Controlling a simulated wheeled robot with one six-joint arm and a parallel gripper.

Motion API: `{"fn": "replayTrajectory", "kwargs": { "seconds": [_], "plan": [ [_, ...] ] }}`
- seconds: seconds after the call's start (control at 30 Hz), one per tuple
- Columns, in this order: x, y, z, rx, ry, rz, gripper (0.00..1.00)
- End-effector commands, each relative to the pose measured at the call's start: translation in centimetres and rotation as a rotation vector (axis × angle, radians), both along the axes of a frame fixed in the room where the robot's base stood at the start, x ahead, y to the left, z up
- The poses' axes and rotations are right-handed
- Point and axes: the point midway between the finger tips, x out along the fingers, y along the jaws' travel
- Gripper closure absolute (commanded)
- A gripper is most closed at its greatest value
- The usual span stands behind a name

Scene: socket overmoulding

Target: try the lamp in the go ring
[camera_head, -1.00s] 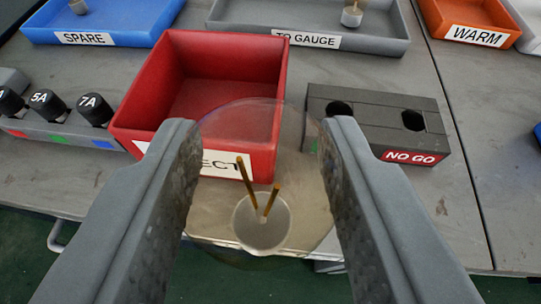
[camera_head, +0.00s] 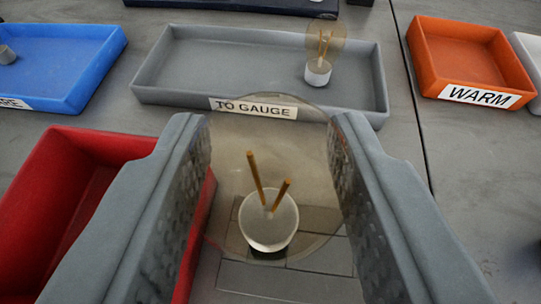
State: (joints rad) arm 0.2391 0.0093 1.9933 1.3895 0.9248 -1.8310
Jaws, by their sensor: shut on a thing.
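My gripper (camera_head: 268,130) is shut on a lamp with a clear round globe (camera_head: 228,150), a pale cup-shaped base (camera_head: 270,232) and two brown posts inside. The lamp hangs between the fingers, with its base on the far side. Below and behind it is the dark grey gauge block (camera_head: 290,284), partly seen through the globe. A dark patch shows just under the lamp's base and may be a hole of the block. The lamp hides most of it, and the block's labels are out of sight. I cannot tell whether the base touches the block.
A red bin (camera_head: 85,150) stands close on the left, partly behind the left finger. The grey TO GAUGE tray (camera_head: 190,92) lies beyond, with another lamp (camera_head: 318,72) at its right. A blue tray (camera_head: 70,85) is at far left, an orange WARM tray (camera_head: 430,55) at far right.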

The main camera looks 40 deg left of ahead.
Motion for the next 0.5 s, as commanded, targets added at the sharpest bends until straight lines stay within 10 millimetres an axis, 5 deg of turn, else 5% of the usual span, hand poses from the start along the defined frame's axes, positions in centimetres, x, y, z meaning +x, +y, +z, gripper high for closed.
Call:
{"fn": "replayTrajectory", "kwargs": {
  "seconds": [0.5],
  "plan": [
    [0.0,0.0,-2.8,0.001,0.002,-0.001,0.83]
  ]
}}
